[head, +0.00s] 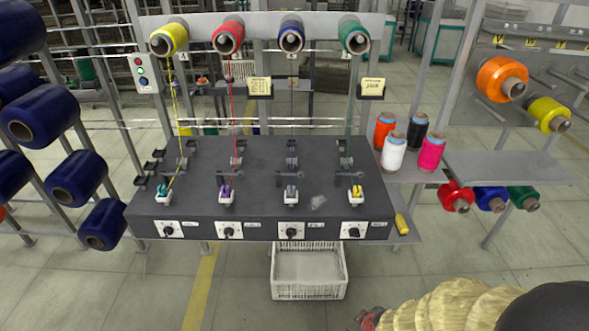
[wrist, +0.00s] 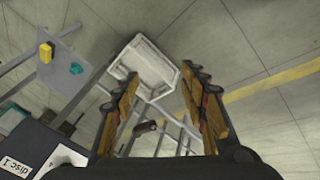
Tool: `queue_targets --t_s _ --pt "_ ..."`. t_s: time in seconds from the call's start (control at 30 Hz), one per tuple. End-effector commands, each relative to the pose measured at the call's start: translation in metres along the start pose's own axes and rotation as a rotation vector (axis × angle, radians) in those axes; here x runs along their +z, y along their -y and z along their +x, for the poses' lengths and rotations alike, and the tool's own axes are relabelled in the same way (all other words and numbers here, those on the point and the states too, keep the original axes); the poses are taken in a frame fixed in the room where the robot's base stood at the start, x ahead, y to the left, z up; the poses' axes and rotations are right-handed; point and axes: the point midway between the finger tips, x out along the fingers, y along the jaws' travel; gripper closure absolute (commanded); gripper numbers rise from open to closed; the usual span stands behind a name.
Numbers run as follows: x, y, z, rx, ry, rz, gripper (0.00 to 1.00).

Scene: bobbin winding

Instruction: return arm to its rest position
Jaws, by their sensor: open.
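My gripper (head: 370,318) shows only in part at the bottom edge of the head view, at the end of my arm at lower right. It is low and in front of the winding bench (head: 260,150), apart from it. In the wrist view my gripper (wrist: 158,88) has its two fingers spread wide with nothing held between them. Beyond the fingers lies the white crate (wrist: 145,62) on the floor. In the head view the crate (head: 308,292) stands under the bench front and looks empty.
A small shelf (wrist: 62,58) with a yellow piece (wrist: 45,53) and a teal piece (wrist: 76,69) shows upper left in the wrist view. Upright spools, such as a white one (head: 393,151), stand right of the bench. Blue spools (head: 40,115) line the left. Open floor lies in front.

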Motion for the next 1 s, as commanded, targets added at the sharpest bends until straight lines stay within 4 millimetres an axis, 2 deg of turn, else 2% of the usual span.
queue_targets --t_s 0.03,0.17,0.27,0.4,0.6,0.7,0.8,0.9,1.0 --pt "-0.004 -0.004 -0.021 -0.022 0.023 0.091 0.57" --pt "-0.005 -0.005 -0.077 -0.085 0.113 0.350 0.57" --pt "-0.007 -0.008 -0.130 -0.107 0.175 0.533 0.57" --pt "-0.011 -0.012 -0.211 -0.108 0.225 0.737 0.57" --pt "-0.026 -0.029 -0.312 -0.062 0.147 0.821 0.57" --pt "-0.042 -0.045 -0.348 -0.019 0.047 0.822 0.57" --pt "-0.052 -0.056 -0.375 0.012 -0.026 0.821 0.57" --pt "-0.057 -0.062 -0.392 0.029 -0.065 0.820 0.57" --pt "-0.057 -0.062 -0.393 0.029 -0.064 0.820 0.57"
